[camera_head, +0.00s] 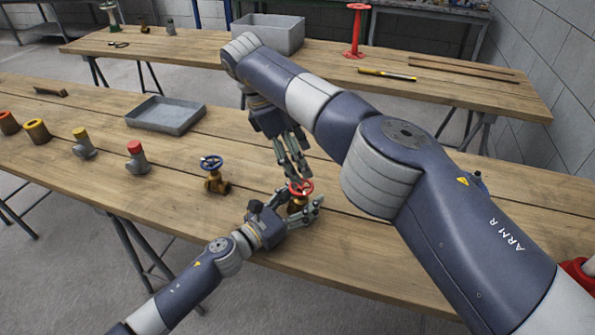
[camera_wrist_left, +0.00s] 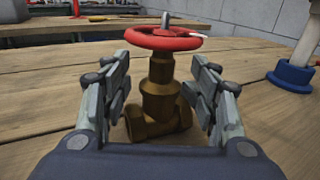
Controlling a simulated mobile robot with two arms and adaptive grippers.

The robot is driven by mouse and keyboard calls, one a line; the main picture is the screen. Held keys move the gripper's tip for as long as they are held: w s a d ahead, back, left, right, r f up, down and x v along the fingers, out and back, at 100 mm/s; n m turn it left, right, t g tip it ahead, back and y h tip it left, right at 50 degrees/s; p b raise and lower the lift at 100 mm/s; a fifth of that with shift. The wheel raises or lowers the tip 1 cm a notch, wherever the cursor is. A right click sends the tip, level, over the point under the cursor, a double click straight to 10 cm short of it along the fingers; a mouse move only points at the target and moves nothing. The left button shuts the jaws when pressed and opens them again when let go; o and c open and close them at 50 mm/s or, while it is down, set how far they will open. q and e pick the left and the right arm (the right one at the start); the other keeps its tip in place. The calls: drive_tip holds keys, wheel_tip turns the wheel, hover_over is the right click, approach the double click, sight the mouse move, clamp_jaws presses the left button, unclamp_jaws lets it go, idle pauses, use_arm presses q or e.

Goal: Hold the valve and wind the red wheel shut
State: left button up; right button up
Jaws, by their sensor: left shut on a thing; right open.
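The brass valve (camera_head: 296,207) with its red wheel (camera_head: 301,187) on top stands upright on the near wooden table. In the left wrist view the brass body (camera_wrist_left: 158,95) stands between my left fingers, with the red wheel (camera_wrist_left: 160,40) above them. My left gripper (camera_head: 288,208) is shut on the valve body, one finger on each side. My right gripper (camera_head: 298,172) is open and comes down from above, its fingertips close over the red wheel. I cannot tell whether they touch it. My left fingers partly hide the body in the head view.
A blue-wheeled valve (camera_head: 213,175) stands left of my grippers. A grey tray (camera_head: 166,115), a red-capped fitting (camera_head: 137,158) and a yellow-capped fitting (camera_head: 83,143) are farther left. A blue-ringed post (camera_wrist_left: 292,75) stands at right in the wrist view. My right arm covers much of the right side.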

wheel_tip(320, 180, up, 4)
drive_tip(key=shift+f, duration=0.15)
idle(0.3)
